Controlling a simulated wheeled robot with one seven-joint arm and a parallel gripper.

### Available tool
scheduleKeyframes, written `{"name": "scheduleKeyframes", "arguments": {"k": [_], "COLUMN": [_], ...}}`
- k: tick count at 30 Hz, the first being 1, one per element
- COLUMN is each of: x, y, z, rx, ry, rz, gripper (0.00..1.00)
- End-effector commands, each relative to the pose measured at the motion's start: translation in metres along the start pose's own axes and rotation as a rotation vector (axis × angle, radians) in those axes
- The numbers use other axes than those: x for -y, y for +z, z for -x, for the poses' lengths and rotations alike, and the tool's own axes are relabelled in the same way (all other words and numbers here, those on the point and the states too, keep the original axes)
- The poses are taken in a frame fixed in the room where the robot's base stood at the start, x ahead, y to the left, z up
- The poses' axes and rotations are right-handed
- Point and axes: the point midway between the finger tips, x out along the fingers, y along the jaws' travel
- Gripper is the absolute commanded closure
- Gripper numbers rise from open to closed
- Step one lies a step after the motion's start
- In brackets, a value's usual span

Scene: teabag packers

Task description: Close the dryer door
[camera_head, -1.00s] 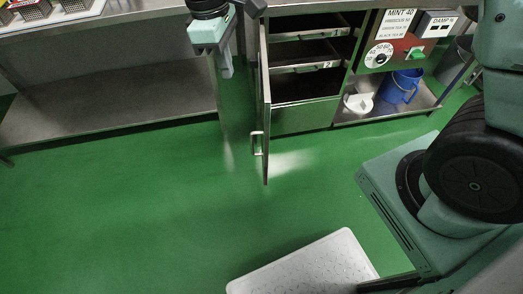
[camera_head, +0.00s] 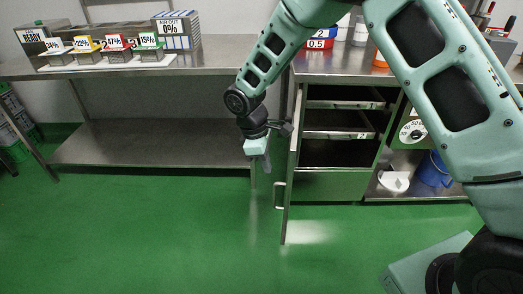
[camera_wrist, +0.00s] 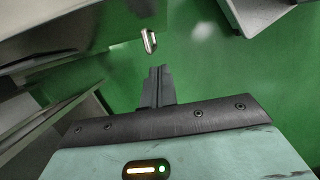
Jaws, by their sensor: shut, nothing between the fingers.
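The dryer door (camera_head: 292,170) stands open in the head view, seen almost edge-on and swung out towards me at the left side of the dryer cabinet. Its bar handle (camera_head: 279,195) is on the left-hand face. My gripper (camera_head: 267,168) is shut and empty, pointing down just left of the door, above the handle in the picture. Whether it touches the door cannot be told. In the wrist view the closed fingers (camera_wrist: 158,75) point towards a small shiny bar, likely the handle (camera_wrist: 149,41), with a gap between them in the picture.
The dryer's dark trays (camera_head: 335,123) show in the open cabinet. A steel table (camera_head: 150,140) with a lower shelf stands left, bearing labelled boxes (camera_head: 178,30). A blue jug (camera_head: 433,170) and a white container (camera_head: 394,181) sit at right. Green floor in front is clear.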

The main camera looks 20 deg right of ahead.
Motion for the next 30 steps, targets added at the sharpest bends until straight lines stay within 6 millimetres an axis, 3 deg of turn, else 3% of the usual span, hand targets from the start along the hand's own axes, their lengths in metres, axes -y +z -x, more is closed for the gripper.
{"name": "scheduleKeyframes", "arguments": {"k": [3, 9, 23, 30], "x": [0.0, 0.0, 0.0, 0.004], "y": [0.02, 0.036, 0.04, 0.052], "z": [-0.004, -0.008, -0.009, -0.01], "rx": [0.0, 0.0, 0.0, 0.001], "ry": [-0.001, 0.0, 0.0, 0.013], "rz": [-0.004, -0.002, 0.002, 0.055], "gripper": [1.0, 1.0, 1.0, 1.0]}}
